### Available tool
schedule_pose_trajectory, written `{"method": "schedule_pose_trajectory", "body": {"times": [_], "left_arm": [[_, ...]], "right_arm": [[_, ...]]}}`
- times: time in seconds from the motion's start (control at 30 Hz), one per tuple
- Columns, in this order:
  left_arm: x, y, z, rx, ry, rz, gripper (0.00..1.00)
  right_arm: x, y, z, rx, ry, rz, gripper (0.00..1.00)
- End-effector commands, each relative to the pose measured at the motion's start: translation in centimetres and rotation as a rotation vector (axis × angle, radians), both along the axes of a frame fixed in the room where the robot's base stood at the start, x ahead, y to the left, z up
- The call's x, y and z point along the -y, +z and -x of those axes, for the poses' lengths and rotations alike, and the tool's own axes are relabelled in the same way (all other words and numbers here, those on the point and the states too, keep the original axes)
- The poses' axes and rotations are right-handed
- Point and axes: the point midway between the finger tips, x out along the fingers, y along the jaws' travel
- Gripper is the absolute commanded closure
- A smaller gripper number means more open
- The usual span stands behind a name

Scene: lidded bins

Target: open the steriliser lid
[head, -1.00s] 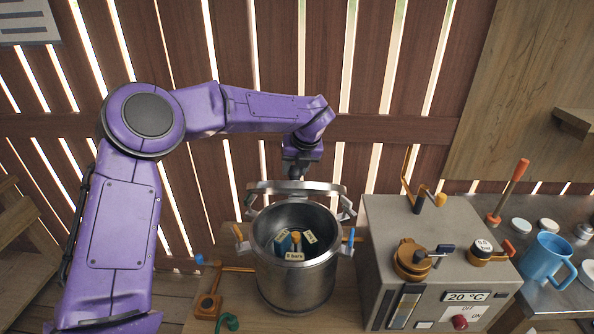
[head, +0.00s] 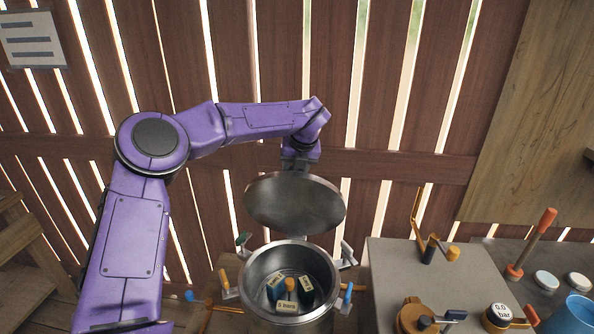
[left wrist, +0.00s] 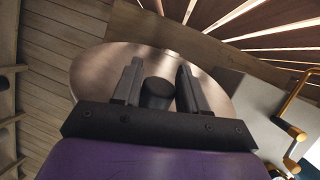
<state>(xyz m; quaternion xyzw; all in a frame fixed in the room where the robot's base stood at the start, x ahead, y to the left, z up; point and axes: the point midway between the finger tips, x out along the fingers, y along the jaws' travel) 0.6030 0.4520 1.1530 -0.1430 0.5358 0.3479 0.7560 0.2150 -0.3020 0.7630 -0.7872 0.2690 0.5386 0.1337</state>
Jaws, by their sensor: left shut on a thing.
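The steriliser is a round metal pot (head: 250,272) on the bench, open at the top, with its inside showing. Its round steel lid (head: 295,203) stands steeply tilted above the pot's back rim, its face turned towards the head camera. My left gripper (head: 297,167) is behind the lid, mostly hidden by it in the head view. In the left wrist view, my left gripper (left wrist: 157,85) has its two fingers on either side of a dark knob (left wrist: 157,94) on the lid (left wrist: 95,72). My right gripper is not in view.
Small labelled blocks (head: 304,287) and a gauge tag (head: 286,307) show inside the pot. Clamps with orange and blue handles (head: 347,293) sit around its rim. A grey control box (head: 390,265) with levers stands close on the right. A slatted fence rises behind.

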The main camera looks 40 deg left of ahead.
Motion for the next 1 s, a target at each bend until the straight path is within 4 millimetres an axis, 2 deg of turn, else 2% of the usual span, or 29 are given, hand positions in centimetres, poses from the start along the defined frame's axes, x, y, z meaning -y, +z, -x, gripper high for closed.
{"method": "schedule_pose_trajectory", "body": {"times": [0.37,0.4,0.43,0.47,0.77,0.87,1.0], "left_arm": [[-0.2,-0.5,0.3,-0.006,0.001,0.002,1.00],[-0.2,-0.5,0.3,-0.007,0.001,0.002,0.51],[-0.2,-0.5,0.3,-0.007,0.001,0.002,0.42],[-0.2,-0.5,0.3,-0.007,0.001,0.002,0.37],[-0.1,0.0,0.3,-0.003,0.003,0.002,0.37],[0.4,1.1,0.4,0.000,0.002,0.001,0.37],[1.7,4.1,0.8,0.000,0.001,0.001,0.37]], "right_arm": [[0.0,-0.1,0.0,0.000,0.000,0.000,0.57],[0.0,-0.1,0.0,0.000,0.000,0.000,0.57],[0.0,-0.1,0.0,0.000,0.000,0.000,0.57],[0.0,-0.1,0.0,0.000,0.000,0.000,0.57],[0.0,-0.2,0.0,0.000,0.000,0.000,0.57],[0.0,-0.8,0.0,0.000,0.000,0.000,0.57],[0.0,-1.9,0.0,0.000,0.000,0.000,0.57]]}}
